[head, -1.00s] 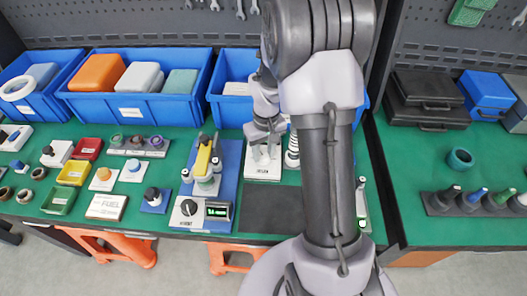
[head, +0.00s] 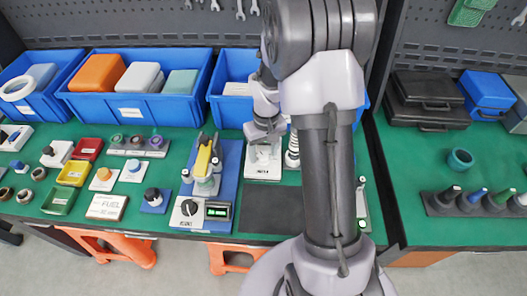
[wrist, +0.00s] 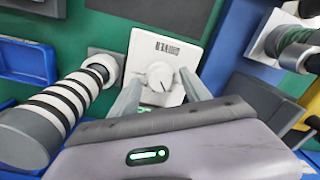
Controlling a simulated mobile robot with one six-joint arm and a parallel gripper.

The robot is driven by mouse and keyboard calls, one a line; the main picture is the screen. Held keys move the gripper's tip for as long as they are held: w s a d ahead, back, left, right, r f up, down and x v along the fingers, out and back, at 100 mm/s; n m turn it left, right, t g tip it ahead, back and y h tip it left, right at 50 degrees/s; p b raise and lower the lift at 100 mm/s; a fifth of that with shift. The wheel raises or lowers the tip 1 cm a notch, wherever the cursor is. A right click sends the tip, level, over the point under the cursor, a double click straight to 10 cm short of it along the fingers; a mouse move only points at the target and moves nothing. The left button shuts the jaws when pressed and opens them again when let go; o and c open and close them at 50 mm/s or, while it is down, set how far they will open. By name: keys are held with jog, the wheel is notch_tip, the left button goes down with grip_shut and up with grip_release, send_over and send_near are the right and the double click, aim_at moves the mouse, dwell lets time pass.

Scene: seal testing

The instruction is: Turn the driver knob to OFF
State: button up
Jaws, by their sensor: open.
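A white plate (wrist: 166,48) with a round white knob (wrist: 160,75) shows in the wrist view. The knob has a pointer mark, and the plate's dark label is too blurred to read. In the head view the white plate (head: 263,174) stands on the bench beside the blue board. My gripper (wrist: 160,90) is open, with one finger to the left and one to the right of the knob. The fingers look apart from the knob; their height over it is hard to judge. In the head view my gripper (head: 263,148) is above the plate.
A striped black-and-white post (wrist: 60,110) stands close to the left of my gripper in the wrist view. Blue bins (head: 137,100) stand behind. A dark mat (head: 268,212) lies bare in front.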

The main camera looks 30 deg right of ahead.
aim_at(266, 154)
notch_tip(266, 154, up, 17)
jog(key=p, duration=0.6)
jog(key=shift+d+p, duration=0.3)
jog(key=shift+d, duration=0.1)
jog(key=shift+o, duration=0.3)
jog(key=shift+r, duration=0.1)
dwell(1.2)
